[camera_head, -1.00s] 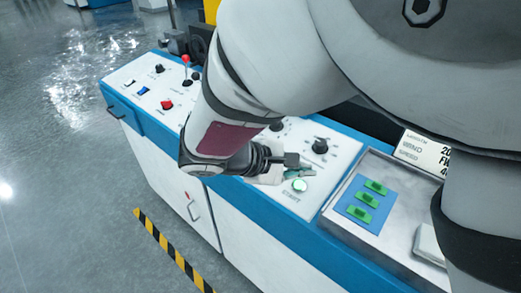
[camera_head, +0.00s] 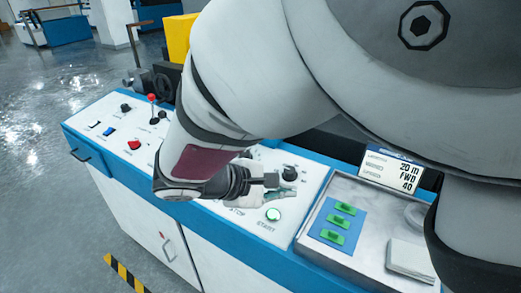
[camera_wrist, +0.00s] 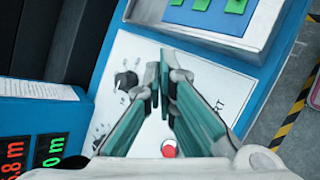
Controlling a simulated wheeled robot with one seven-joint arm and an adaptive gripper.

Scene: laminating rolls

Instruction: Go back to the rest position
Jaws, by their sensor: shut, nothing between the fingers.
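My gripper (camera_head: 284,187) is over the white control panel (camera_head: 242,222), just beyond the lit green START button (camera_head: 273,214). It is shut, with nothing held. In the wrist view its greenish fingers (camera_wrist: 163,72) meet at the tips above the panel. The fingers hide the START button there, and only the end of its label shows. A black knob (camera_head: 290,173) is behind the gripper, and a red button (camera_wrist: 168,148) shows below the fingers in the wrist view. Whether the fingers touch the panel cannot be told, but they look raised.
A grey tray (camera_head: 372,258) at right holds a blue pad with green pieces (camera_head: 340,223). A display (camera_head: 397,170) reads 20 m, FWD, 40. At left are a red-topped lever (camera_head: 153,108) and a red switch (camera_head: 134,145). Open floor (camera_head: 35,190) lies left.

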